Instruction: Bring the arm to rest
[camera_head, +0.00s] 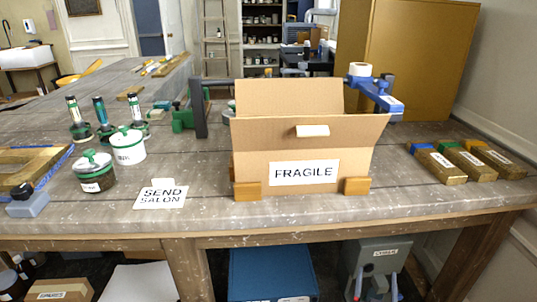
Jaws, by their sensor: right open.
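My right gripper (376,274) shows at the bottom edge, right of centre. Its two fingers are apart, with nothing visible between them. It is low, in front of the space under the bench and below the bench's front edge. Most of the right arm is out of the picture. My left gripper is not in view.
The wooden bench (310,211) fills the middle. On it stand an open cardboard box (250,168) marked FRAGILE, a SEND SALON card (162,196), jars (128,146) and several wooden blocks (440,166). Below are a blue box (272,270) and a grey CHALK container (385,253).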

